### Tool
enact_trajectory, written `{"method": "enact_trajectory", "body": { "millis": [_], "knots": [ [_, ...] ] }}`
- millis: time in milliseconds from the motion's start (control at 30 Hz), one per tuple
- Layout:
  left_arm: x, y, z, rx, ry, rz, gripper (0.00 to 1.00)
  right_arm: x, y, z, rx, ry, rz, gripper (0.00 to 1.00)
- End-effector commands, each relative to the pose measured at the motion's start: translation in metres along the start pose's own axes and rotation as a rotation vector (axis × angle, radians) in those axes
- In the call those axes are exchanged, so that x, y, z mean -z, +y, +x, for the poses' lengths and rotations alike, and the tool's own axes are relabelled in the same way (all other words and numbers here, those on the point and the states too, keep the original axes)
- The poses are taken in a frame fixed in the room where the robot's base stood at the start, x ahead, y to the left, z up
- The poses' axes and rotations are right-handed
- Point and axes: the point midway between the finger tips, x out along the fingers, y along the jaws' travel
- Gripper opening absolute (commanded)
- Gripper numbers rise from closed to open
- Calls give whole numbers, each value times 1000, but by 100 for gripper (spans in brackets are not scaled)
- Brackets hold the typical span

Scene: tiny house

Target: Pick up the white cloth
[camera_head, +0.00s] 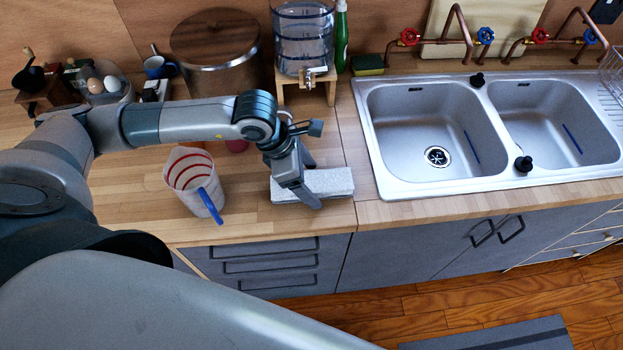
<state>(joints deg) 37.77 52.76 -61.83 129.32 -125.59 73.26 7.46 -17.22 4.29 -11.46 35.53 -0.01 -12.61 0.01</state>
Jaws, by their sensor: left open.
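The white cloth (333,183) lies as a flat, folded, light grey-white strip on the wooden counter, left of the sink and near the counter's front edge. My left gripper (312,165) is over the cloth's left part and hides some of it. The gripper is open, with one finger reaching down in front of the cloth and the other behind. I cannot tell whether the fingers touch the cloth. My right gripper is not in view.
A measuring cup (194,182) with red marks and a blue handle stands left of the cloth. A water dispenser (304,40) on a wooden stand is behind. The double sink (485,190) is to the right. Small items crowd the back left.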

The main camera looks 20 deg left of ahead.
Motion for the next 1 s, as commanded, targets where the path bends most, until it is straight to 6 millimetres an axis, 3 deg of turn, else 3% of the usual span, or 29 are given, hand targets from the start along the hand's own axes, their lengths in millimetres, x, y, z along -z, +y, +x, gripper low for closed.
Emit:
{"method": "enact_trajectory", "body": {
  "millis": [533, 700, 733, 1000],
  "knots": [
    [1, 0, 4, 0, 1, 1, 75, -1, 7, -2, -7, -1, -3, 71],
    [1, 0, 4, 0, 1, 1, 34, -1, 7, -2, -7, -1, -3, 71],
    [1, 0, 4, 0, 0, 1, 30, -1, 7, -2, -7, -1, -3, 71],
    [0, 0, 4, -1, 0, 1, 30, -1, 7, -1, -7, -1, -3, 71]
  ]
}}
